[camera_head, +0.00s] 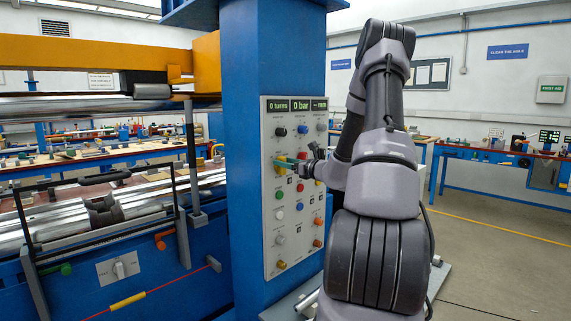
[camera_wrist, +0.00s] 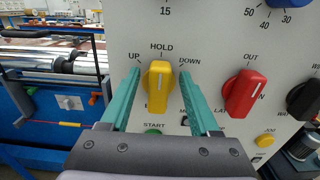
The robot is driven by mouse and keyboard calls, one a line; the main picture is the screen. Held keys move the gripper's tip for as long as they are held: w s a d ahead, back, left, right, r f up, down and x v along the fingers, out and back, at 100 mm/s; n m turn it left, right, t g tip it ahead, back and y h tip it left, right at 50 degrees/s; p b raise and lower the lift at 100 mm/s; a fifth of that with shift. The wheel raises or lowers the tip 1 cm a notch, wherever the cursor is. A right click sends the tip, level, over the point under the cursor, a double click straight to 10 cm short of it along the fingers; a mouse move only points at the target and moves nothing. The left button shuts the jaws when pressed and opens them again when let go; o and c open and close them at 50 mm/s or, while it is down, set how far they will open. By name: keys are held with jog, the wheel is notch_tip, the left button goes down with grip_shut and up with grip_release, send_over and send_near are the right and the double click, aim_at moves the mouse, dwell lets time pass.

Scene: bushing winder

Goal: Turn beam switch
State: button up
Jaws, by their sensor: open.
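A yellow rotary switch (camera_wrist: 158,86) with a white pointer line sits on the grey control panel (camera_head: 268,235). Its printed positions read UP, HOLD and DOWN, and its pointer stands close to HOLD, near upright. The label below it is mostly hidden, so its name cannot be read. My gripper (camera_wrist: 160,73) is open, with one teal finger on each side of the yellow switch. A gap shows between each finger and the knob. In the head view my gripper (camera_head: 283,161) reaches the panel from the right and partly hides the switch.
A red switch (camera_wrist: 245,92) marked OUT is close right of my right finger, with a black knob (camera_wrist: 306,101) beyond it. A blue knob (camera_wrist: 287,3) is above. A green START button (camera_wrist: 153,132) is below. The blue column (camera_head: 245,180) carries the panel.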

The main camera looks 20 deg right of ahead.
grip_shut()
jog(key=shift+m, duration=0.4)
jog(key=shift+w+d+f+m, duration=0.1)
jog(key=shift+d+m, duration=0.1)
jog(key=shift+m, duration=1.15)
jog(key=shift+w+d+f+m, duration=0.1)
jog(key=shift+d+m, duration=0.05)
jog(key=shift+m, duration=1.15)
jog(key=shift+w+d+f+m, duration=0.1)
jog(key=shift+d+m, duration=0.1)
jog(key=shift+m, duration=1.15)
grip_release()
